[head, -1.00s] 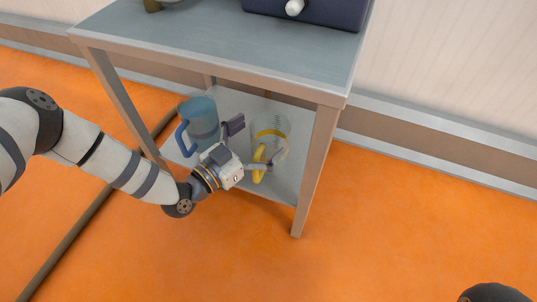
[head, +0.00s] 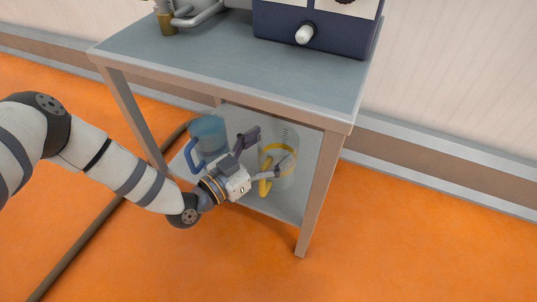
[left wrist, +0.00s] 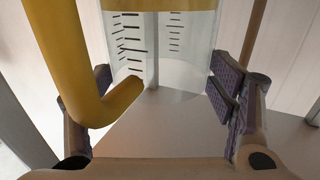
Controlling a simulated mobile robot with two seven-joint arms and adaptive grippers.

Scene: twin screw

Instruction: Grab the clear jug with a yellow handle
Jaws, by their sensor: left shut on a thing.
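The clear jug (head: 286,174) with its yellow handle (head: 265,187) stands upright on the lower shelf of the grey table. My left gripper (head: 268,150) reaches in from the front left, with one finger on each side of the jug. In the left wrist view the jug (left wrist: 185,50), with black scale marks, is between the two fingers (left wrist: 160,92); the yellow handle (left wrist: 75,65) faces the camera. The left gripper is shut on the jug. The fingers' contact with the wall is partly hidden. My right gripper is not in view.
A blue jug (head: 209,134) stands left of the clear jug, close to my left gripper. The table top (head: 230,70) overhangs the shelf (head: 283,206), with a front leg (head: 318,195) to the right. A dark blue device (head: 312,35) sits on top.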

